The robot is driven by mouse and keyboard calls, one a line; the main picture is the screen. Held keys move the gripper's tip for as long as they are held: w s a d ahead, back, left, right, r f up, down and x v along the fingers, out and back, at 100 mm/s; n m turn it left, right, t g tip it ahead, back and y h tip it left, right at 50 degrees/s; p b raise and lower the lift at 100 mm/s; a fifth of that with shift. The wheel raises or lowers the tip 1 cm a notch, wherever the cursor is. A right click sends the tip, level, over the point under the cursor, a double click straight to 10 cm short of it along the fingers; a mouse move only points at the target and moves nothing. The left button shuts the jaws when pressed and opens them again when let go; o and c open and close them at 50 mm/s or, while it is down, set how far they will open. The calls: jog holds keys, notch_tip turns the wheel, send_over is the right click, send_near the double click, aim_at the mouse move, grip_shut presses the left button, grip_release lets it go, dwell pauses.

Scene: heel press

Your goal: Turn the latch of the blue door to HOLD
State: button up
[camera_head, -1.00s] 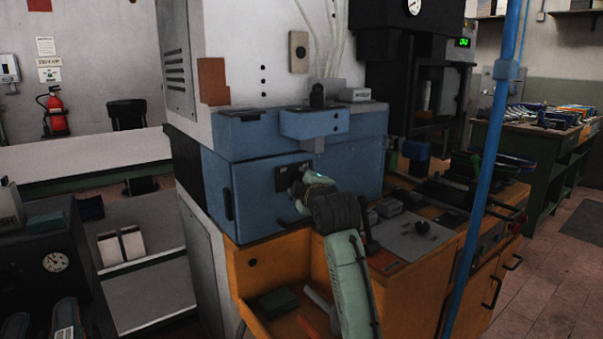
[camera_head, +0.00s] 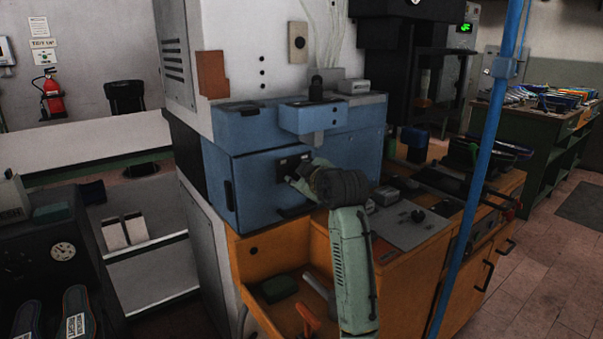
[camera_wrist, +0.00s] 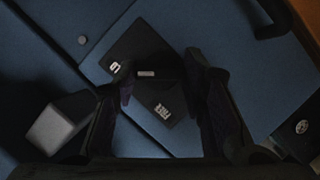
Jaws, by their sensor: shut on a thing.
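The blue door (camera_head: 255,190) is the front of a blue cabinet and appears closed. A black latch plate (camera_head: 285,165) sits on its upper right. The dark latch (camera_wrist: 168,72), with a small pale mark at one end, lies between my fingers. My gripper (camera_head: 297,177) is at the plate; in the wrist view my gripper (camera_wrist: 163,88) is shut on the latch, one finger on each side. The latch's exact angle is hard to tell in the dark.
A blue box-like part (camera_head: 313,118) juts out above the door. An orange bench (camera_head: 400,270) stands below and right, with a blue post (camera_head: 485,180) in front. Open floor (camera_head: 540,260) lies at right.

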jog(key=o, duration=1.2)
jog(key=shift+c, duration=0.2)
jog(key=v, duration=1.2)
